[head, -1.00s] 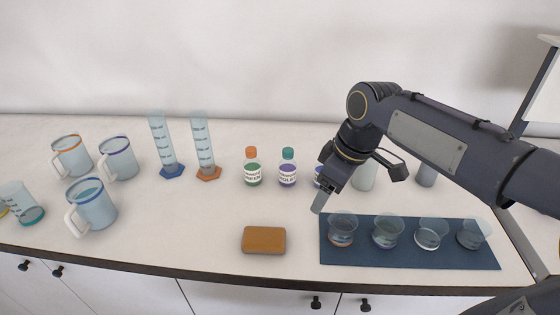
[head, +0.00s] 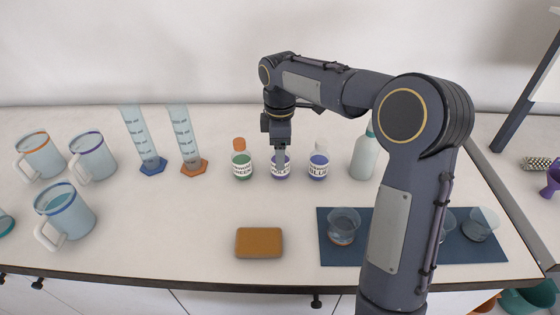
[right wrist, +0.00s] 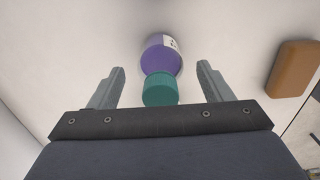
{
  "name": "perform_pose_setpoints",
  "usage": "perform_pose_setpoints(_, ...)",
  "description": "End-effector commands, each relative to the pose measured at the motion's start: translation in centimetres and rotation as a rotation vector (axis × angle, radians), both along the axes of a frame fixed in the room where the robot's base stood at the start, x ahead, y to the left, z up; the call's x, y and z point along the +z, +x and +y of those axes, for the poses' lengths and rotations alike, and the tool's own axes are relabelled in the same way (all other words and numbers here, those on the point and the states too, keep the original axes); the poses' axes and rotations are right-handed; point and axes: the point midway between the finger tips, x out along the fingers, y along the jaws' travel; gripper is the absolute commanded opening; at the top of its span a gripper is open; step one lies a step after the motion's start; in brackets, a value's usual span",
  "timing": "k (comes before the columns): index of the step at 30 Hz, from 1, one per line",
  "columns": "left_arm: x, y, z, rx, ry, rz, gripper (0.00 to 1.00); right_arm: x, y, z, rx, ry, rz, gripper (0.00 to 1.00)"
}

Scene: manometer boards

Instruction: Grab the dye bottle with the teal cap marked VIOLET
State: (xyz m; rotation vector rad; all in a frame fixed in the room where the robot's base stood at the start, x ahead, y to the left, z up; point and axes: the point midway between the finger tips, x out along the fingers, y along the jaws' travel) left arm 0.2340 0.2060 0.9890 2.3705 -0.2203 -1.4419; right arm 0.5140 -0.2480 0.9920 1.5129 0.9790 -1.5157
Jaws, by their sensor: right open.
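The violet dye bottle (head: 280,170) stands upright on the counter between the green and blue bottles. In the head view my right gripper (head: 280,150) is over its top and hides the cap. In the right wrist view the teal cap (right wrist: 160,89) and the purple body (right wrist: 159,57) show between the two fingers. My right gripper (right wrist: 160,85) is open, with a gap on either side of the cap. The left gripper is not in view.
The green dye bottle (head: 242,165) with an orange cap stands close on the left, the blue dye bottle (head: 318,165) close on the right. A brown block (head: 259,242) lies in front. Measuring cylinders (head: 187,145) stand further left. Beakers stand on a dark blue mat (head: 335,257) at right.

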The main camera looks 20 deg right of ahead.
Motion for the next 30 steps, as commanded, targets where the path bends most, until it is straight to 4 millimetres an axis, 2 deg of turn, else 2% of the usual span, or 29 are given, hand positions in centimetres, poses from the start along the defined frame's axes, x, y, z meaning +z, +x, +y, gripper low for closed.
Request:
perform_pose_setpoints(3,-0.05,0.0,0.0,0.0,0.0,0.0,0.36,-0.8,-0.05,-0.03,-0.001,0.0,0.0,0.73)
perform_pose_setpoints(9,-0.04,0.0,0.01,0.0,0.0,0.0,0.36,-0.83,-0.03,-0.03,-0.001,0.0,-0.001,0.73)
perform_pose_setpoints(21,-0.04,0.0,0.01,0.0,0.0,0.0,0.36,-0.79,-0.03,-0.03,-0.001,0.0,-0.001,0.22)
perform_pose_setpoints(30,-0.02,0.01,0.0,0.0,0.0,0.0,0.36,-0.65,0.0,-0.02,-0.001,0.0,-0.002,0.21)
